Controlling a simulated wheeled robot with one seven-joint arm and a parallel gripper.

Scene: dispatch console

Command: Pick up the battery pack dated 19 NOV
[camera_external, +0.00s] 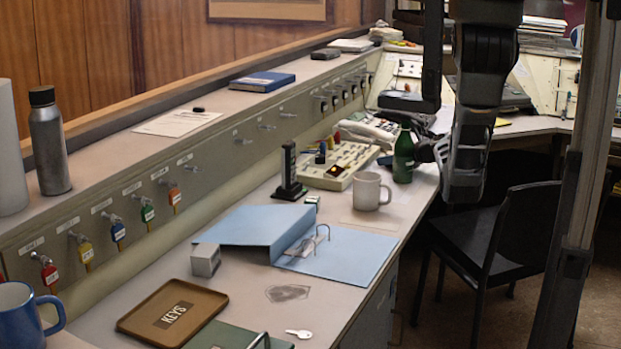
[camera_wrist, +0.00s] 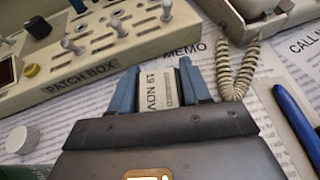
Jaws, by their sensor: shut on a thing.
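In the wrist view, the battery pack (camera_wrist: 158,97) is a small pale block with "19 NOV" printed on its face. My gripper (camera_wrist: 162,76) has its two blue fingers on either side of the pack and is shut on it. The pack is over or on printed papers beside the patch box; I cannot tell whether it touches them. In the external view, my gripper (camera_external: 428,152) is low over the far part of the desk, just right of the green bottle (camera_external: 403,158). The pack cannot be made out there.
The cream patch box (camera_wrist: 85,72) is at upper left in the wrist view, with a coiled cord (camera_wrist: 236,70) and a blue pen (camera_wrist: 297,125) to the right. In the external view, a white mug (camera_external: 368,191) and blue binder (camera_external: 345,252) stand nearer.

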